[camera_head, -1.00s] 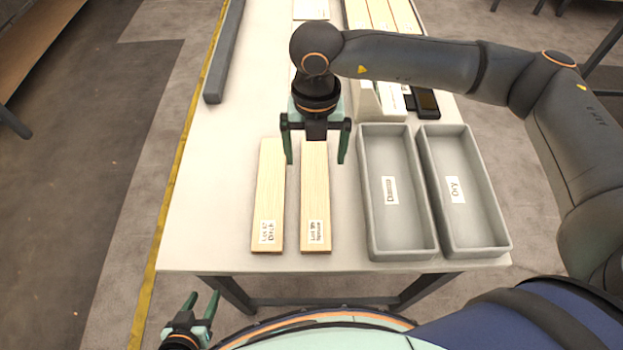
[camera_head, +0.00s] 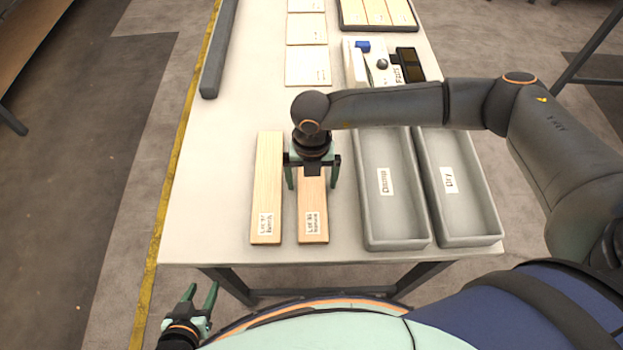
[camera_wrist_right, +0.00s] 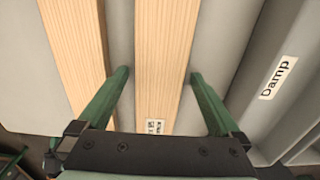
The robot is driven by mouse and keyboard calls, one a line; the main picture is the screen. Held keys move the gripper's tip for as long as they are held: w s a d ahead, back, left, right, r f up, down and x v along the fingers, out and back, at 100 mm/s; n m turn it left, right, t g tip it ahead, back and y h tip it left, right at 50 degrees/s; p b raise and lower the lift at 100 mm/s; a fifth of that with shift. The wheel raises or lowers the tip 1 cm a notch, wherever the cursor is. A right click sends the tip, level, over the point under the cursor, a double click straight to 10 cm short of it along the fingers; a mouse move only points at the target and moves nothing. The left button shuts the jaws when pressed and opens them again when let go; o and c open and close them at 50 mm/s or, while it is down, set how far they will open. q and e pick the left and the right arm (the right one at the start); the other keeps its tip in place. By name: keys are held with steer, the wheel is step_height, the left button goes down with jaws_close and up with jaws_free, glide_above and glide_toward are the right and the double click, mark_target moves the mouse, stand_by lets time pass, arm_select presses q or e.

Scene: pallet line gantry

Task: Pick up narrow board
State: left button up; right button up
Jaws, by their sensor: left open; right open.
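Two pale wooden boards lie side by side on the table, each with a white label at its near end: a left board (camera_head: 267,185) and a right board (camera_head: 312,215). I cannot tell clearly which is narrower. My right gripper (camera_head: 312,187) is open over the right board and hides its far part. In the right wrist view its fingers (camera_wrist_right: 160,73) stand either side of the right board (camera_wrist_right: 165,50), apart from its edges; the left board (camera_wrist_right: 80,45) is beside the left finger. My left gripper (camera_head: 202,287) is open and empty, off the table's near edge.
Grey trays labelled Damp (camera_head: 366,205) and Dry (camera_head: 490,215) stand right of the boards. Behind are a device (camera_head: 382,63), white sheets (camera_head: 307,66) and a rack of boards (camera_head: 345,22). A grey bar (camera_head: 218,55) lies along the left edge.

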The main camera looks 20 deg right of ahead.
steer(key=shift+c, duration=0.2)
steer(key=c, duration=1.4)
steer(key=shift+r, duration=0.1)
